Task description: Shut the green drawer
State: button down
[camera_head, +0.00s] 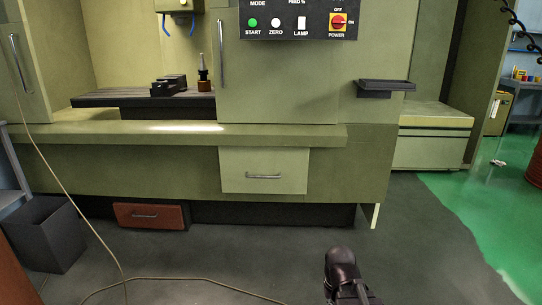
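The green drawer (264,160) is in the front of the green machine, below its ledge and right of the middle of the machine base. Its front is pale green, with a horizontal metal bar handle (263,177). The front seems to stand out from the panel around it, but how far is hard to tell from this angle. The dark end of my arm, with my gripper (350,285), shows at the bottom edge, in front of the drawer and to its right, apart from it. Its fingers cannot be made out.
A red drawer (150,224) sits low to the left. A dark bin (45,236) stands at far left. A thin cable (185,279) crosses the floor. A black tray (384,82) juts out at right. Grey floor (430,250) is clear right of my arm.

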aim_at(243, 168)
jog(key=z, duration=0.25)
jog(key=i, duration=1.25)
jog(key=u, duration=0.25)
